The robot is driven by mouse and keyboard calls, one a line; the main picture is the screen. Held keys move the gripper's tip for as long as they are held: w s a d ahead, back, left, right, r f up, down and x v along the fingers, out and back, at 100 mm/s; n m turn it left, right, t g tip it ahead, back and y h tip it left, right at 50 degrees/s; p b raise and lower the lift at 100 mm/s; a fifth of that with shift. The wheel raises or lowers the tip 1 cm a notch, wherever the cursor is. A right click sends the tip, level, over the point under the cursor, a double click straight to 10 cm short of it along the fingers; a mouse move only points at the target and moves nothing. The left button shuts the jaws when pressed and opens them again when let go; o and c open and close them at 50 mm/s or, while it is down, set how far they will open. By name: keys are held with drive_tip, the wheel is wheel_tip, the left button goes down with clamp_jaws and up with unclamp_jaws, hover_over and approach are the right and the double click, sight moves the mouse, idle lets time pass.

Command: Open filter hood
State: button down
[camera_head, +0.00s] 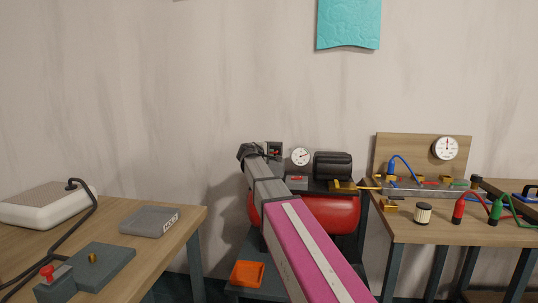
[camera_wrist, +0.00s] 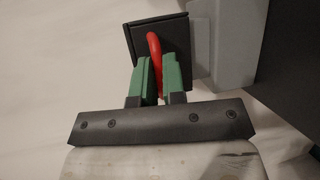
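The filter hood appears to be the small dark square box (camera_head: 274,146) at the top left of the compressor. In the wrist view, its dark square face (camera_wrist: 175,36) carries a curved red handle (camera_wrist: 154,45). My gripper (camera_wrist: 158,66) has green fingers close together, one on each side of the red handle, with little gap left. In the head view, my arm reaches up to the box, and my gripper is small and partly hidden there. The hood looks closed, but its inside and hinge do not show.
The compressor has a red tank (camera_head: 333,213), a dial gauge (camera_head: 300,157) and a black ribbed cylinder (camera_head: 332,165). A filter cartridge (camera_head: 422,213) stands on the right bench (camera_head: 455,236). An orange tray (camera_head: 248,273) lies low, left of my arm. The wall is close behind.

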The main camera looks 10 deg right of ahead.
sight(271, 144)
drive_tip(key=shift+w+r+g, duration=0.3)
drive_tip(key=shift+r+g, duration=0.1)
drive_tip(key=shift+r, duration=0.3)
drive_tip(key=w+r+g+y, duration=0.1)
drive_tip(key=w+r+g, duration=0.1)
drive_tip(key=w+d+r+n+g+y, duration=0.1)
drive_tip(key=w+r+g, duration=0.1)
drive_tip(key=w+d+r+n+g+y, duration=0.1)
drive_tip(key=w+r+g, duration=0.1)
drive_tip(key=r, duration=0.1)
drive_tip(key=shift+w+r+g+y, duration=0.1)
drive_tip(key=shift+w+g+y, duration=0.2)
drive_tip(key=shift+y, duration=0.1)
drive_tip(key=shift+n+g, duration=0.3)
drive_tip(key=shift+g, duration=0.1)
drive_tip(key=w, duration=0.1)
drive_tip(key=w+d+r, duration=0.1)
drive_tip(key=w, duration=0.2)
drive_tip(key=shift+w+d+r, duration=0.25)
drive_tip(key=shift+w+d, duration=0.1)
drive_tip(key=shift+g+y, duration=0.3)
drive_tip(key=shift+w+d+f, duration=0.1)
drive_tip(key=shift+w+d, duration=0.2)
drive_tip(key=shift+w, duration=0.6)
drive_tip(key=shift+w+d+f, duration=0.15)
drive_tip(key=shift+w+d, duration=0.2)
drive_tip(key=shift+w, duration=0.6)
drive_tip(key=shift+w+d+f, duration=0.1)
drive_tip(key=shift+w+d, duration=0.2)
drive_tip(key=shift+w, duration=0.6)
